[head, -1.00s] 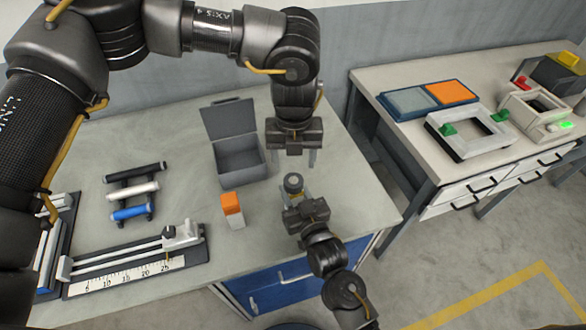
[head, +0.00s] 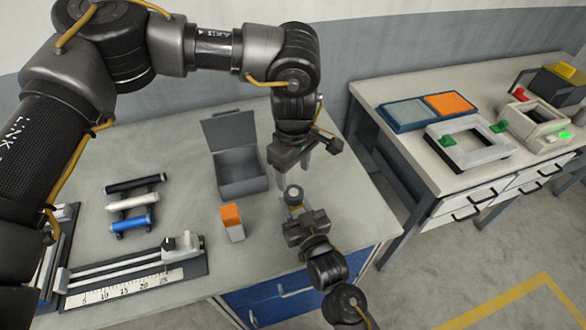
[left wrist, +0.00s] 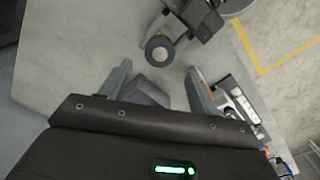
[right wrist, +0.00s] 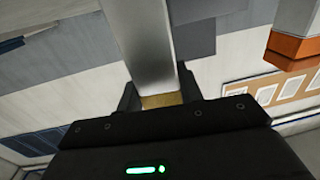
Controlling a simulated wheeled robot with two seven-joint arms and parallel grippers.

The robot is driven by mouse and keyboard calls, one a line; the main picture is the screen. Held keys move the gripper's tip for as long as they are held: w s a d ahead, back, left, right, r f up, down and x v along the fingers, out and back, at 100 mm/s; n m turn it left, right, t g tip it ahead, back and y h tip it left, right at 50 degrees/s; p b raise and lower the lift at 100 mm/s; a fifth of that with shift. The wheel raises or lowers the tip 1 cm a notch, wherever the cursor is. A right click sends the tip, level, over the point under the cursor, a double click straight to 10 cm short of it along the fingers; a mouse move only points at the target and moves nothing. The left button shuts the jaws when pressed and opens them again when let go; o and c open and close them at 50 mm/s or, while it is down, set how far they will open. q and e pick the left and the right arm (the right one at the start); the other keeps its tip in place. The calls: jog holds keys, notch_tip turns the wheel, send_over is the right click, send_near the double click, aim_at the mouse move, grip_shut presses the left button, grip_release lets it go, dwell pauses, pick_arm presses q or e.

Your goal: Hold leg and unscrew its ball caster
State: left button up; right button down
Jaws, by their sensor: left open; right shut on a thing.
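The leg (right wrist: 148,45) is a smooth silver bar in the right wrist view, with a brass-coloured patch at the fingers. My right gripper (head: 298,212) is shut on it and holds it upright above the table's right part. The ball caster (head: 294,193) is the dark round piece with a paler top at the leg's upper end; it also shows end-on in the left wrist view (left wrist: 160,51). My left gripper (head: 293,177) is open just above and behind the caster, its jaws turned aslant. In the left wrist view the caster lies beyond the fingertips, not between them.
An open grey box (head: 240,175) stands left of my left gripper. A ruler fixture (head: 130,275) and a rack of rods (head: 132,205) lie farther left. A second table (head: 400,150) with trays stands right.

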aim_at(294, 192)
pick_arm(q)
jog(key=shift+m, duration=1)
jog(key=shift+f, duration=4)
